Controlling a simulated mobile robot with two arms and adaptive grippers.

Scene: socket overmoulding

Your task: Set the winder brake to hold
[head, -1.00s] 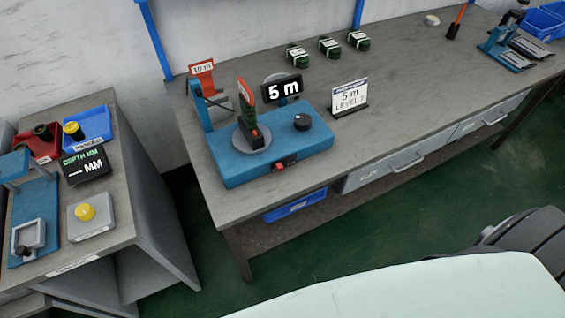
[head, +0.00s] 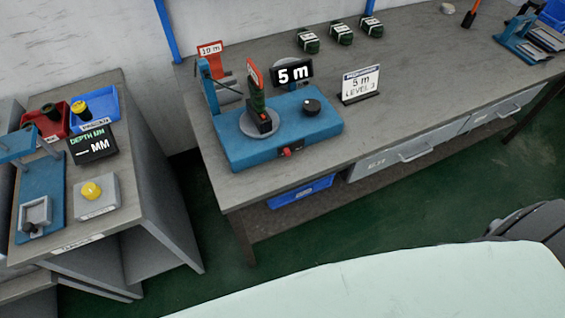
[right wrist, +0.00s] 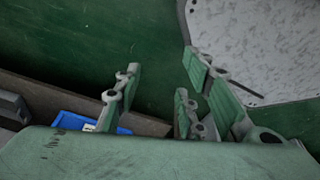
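The blue winder (head: 240,153) sits on the left end of the long grey bench. A reel disc (head: 247,125) with a dark green and black part on it is on top, and a black knob (head: 311,106) stands to its right. A small red switch (head: 286,152) is on the front face beside dark labels; its setting is too small to read. A display (head: 292,72) behind reads 5 m. My right gripper (right wrist: 157,78) is open and empty in the right wrist view, above the green floor and away from the winder. My left gripper is not in view.
A 5 m LEVEL card (head: 361,84) stands right of the winder. Several dark green coils (head: 341,34) lie at the back. A blue bin (head: 301,191) is under the bench. A side table (head: 150,185) stands at left, with floor between. The bench's middle is clear.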

